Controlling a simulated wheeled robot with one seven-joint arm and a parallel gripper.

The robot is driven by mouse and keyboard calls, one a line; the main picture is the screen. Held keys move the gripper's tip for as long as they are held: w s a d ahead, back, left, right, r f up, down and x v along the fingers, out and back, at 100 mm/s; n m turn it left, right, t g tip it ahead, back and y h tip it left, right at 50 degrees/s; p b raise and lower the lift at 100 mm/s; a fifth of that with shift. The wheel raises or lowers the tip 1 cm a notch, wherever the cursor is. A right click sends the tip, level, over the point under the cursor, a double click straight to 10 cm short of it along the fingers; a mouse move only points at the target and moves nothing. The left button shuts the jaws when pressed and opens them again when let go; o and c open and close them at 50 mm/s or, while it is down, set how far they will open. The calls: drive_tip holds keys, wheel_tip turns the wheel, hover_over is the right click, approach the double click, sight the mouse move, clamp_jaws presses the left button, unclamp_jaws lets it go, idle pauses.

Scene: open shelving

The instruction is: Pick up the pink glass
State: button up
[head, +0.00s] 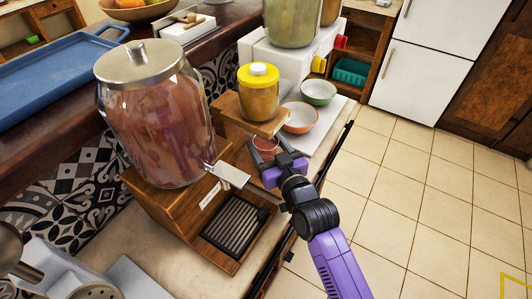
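A small pink glass (265,144) stands by the wooden stand on the counter, just right of the large drink dispenser. My gripper (268,152) reaches in from the lower right, with its dark fingertips apart at the near side of the glass. The glass shows between or just beyond the fingers. I cannot tell whether the fingers touch it. The lower part of the glass is hidden by the gripper.
The glass dispenser (160,120) with its metal tap (228,174) stands close left of my gripper. The tiled floor (420,200) at right is clear.

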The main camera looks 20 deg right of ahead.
drive_tip(key=shift+c, duration=1.4)
drive_tip(key=shift+r, duration=0.1)
